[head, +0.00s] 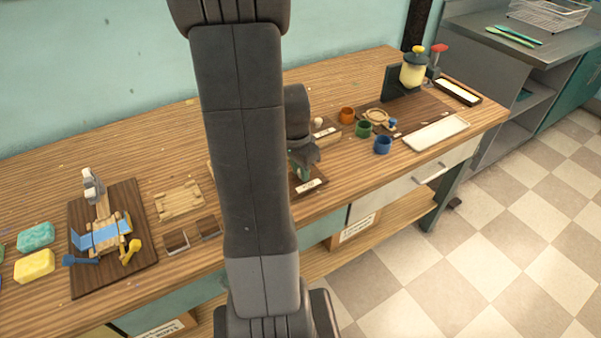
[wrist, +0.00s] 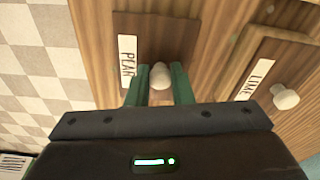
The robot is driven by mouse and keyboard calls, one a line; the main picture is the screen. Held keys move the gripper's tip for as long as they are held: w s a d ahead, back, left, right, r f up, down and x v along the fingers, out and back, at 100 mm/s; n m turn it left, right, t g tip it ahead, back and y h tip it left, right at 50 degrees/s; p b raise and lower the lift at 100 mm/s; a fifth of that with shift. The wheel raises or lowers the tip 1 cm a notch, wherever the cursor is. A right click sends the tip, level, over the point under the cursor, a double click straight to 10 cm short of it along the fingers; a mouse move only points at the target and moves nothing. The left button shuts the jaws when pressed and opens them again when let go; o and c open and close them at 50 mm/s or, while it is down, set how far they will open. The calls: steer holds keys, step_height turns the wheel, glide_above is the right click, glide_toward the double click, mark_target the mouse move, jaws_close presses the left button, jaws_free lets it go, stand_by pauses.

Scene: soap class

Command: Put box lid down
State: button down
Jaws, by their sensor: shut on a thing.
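My gripper (wrist: 160,83) is shut on a round pale knob (wrist: 161,73), which sits between its green fingertips in the wrist view. Below the knob is a dark brown panel (wrist: 180,35) beside a white label (wrist: 128,62) that seems to read "PLAR". I cannot tell whether the lid under the knob touches a box, as my gripper hides it. In the head view my gripper (head: 301,168) is low over the bench, partly behind my arm, by a white label (head: 312,186). A second pale knob (wrist: 285,97) is by the "LIME" label (wrist: 261,74).
The wooden bench (head: 370,75) holds orange (head: 346,115), green (head: 363,129) and blue (head: 383,145) cups to the right, near a white tray (head: 436,134). The bench's front edge is close to my gripper.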

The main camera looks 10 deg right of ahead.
steer(key=shift+f, duration=0.6)
steer(key=shift+f, duration=0.1)
steer(key=c, duration=1.3)
jaws_free()
steer(key=r, duration=0.4)
steer(key=a+r, duration=0.1)
steer(key=r, duration=0.3)
steer(key=r+p, duration=0.1)
steer(key=r, duration=0.3)
steer(key=shift+s+a+r, duration=0.1)
steer(key=shift+s+a, duration=0.05)
steer(key=shift+s, duration=0.25)
